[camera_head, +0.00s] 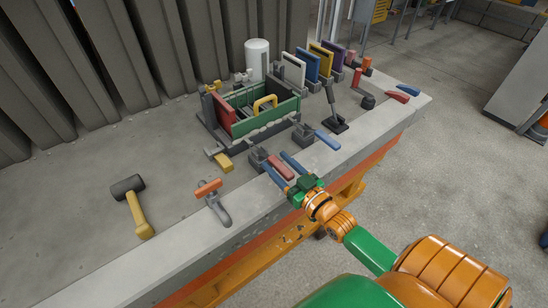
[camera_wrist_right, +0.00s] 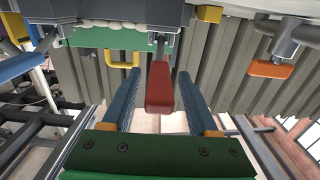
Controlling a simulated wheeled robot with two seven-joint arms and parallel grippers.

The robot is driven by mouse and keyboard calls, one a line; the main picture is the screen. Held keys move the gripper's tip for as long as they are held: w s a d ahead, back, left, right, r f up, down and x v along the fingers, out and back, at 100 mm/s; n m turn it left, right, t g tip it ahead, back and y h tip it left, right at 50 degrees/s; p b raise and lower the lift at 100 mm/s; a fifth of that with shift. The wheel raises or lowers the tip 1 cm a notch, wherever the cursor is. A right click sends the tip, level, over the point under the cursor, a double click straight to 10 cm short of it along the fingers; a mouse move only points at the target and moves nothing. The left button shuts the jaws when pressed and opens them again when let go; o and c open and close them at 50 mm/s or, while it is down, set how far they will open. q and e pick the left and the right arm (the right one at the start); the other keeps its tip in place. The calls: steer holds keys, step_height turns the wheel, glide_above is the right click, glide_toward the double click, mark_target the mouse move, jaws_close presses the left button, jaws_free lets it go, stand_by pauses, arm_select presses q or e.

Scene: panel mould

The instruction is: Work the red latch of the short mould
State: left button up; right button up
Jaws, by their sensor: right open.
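The short mould is a green-walled box (camera_head: 270,118) with a yellow handle (camera_head: 265,103) and a red end panel (camera_head: 225,113). The red latch (camera_head: 279,168) sticks out from a dark base (camera_head: 257,156) near the table's front edge. In the right wrist view its red handle (camera_wrist_right: 160,88) points toward me between my two blue fingers. My right gripper (camera_head: 274,158) is open, one finger on each side of the handle, with gaps visible on both sides. It also shows in the right wrist view (camera_wrist_right: 160,76). My left gripper is out of view.
A blue-handled latch (camera_head: 327,139) sits to the right of the red one. A yellow mallet (camera_head: 137,212) and an orange-handled clamp (camera_head: 212,195) lie to the left. Coloured panels (camera_head: 325,62) and a white cylinder (camera_head: 257,58) stand behind.

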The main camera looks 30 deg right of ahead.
steer(key=shift+w+f, duration=0.1)
steer(key=shift+w, duration=1)
jaws_close()
stand_by(0.6)
